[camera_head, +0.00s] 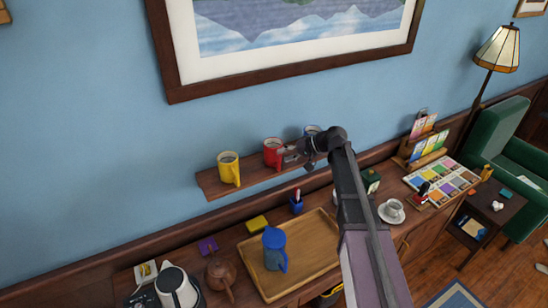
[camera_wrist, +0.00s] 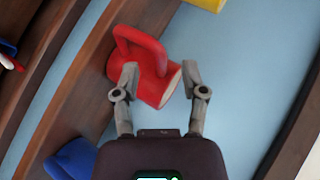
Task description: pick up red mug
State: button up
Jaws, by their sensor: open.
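The red mug (camera_head: 272,154) stands on a narrow wall shelf (camera_head: 210,184) in the head view, between a yellow mug (camera_head: 229,170) on its left and a blue mug (camera_head: 312,130) on its right. My gripper (camera_head: 290,153) is beside the red mug's right side, partly covering the shelf there. In the wrist view, the red mug (camera_wrist: 145,70) lies ahead between and just beyond my open fingers (camera_wrist: 159,80), with its handle toward the upper left. The left fingertip overlaps the mug in the picture. I cannot tell whether it touches. Nothing is held.
A framed picture (camera_head: 170,62) hangs above the shelf.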

aim_at(278, 156)
jog(key=shift+b+x, duration=0.6)
jog(key=shift+x, duration=1)
jog(key=shift+c, duration=0.2)
grip_shut()
